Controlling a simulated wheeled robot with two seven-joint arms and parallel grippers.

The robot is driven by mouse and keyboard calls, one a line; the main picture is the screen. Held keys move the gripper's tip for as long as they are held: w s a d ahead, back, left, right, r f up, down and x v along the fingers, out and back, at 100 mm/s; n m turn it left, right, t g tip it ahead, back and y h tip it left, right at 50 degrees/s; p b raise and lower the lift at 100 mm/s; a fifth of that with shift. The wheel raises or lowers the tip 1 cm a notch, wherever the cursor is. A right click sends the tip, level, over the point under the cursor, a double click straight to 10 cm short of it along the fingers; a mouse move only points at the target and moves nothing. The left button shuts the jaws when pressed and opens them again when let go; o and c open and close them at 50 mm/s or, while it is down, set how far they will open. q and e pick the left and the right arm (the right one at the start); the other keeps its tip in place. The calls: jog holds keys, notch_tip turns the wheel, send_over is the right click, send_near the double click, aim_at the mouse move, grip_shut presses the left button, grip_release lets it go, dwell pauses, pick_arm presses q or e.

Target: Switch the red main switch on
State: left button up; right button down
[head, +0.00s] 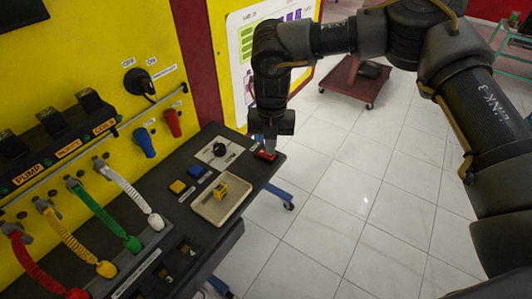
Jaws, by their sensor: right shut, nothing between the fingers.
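A small red part (265,155) sits at the far right corner of the dark bench (238,140). My right gripper (270,148) points down right at this red part, shut and with nothing in its fingers. The fingertips hide part of it, and I cannot tell whether they touch it or whether it is the main switch. A red lever-like part (173,123) sits on the yellow panel (100,35), right of a similar blue one (145,141). A black rotary knob (137,82) sits under OFF and ON labels. My left gripper is not in view.
A beige tray (204,214) with a yellow piece (220,190) lies on the bench. A black knob (219,150) stands on a white plate beside blue and yellow buttons. Coloured coiled cables (90,205) hang at the left. A red trolley (352,85) stands behind; the tiled floor at right is clear.

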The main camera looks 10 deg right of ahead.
jog(key=shift+f+b, duration=0.35)
jog(key=shift+f, duration=0.3)
jog(key=shift+r, duration=0.15)
jog(key=shift+r+p, duration=2.75)
jog(key=shift+r, duration=0.65)
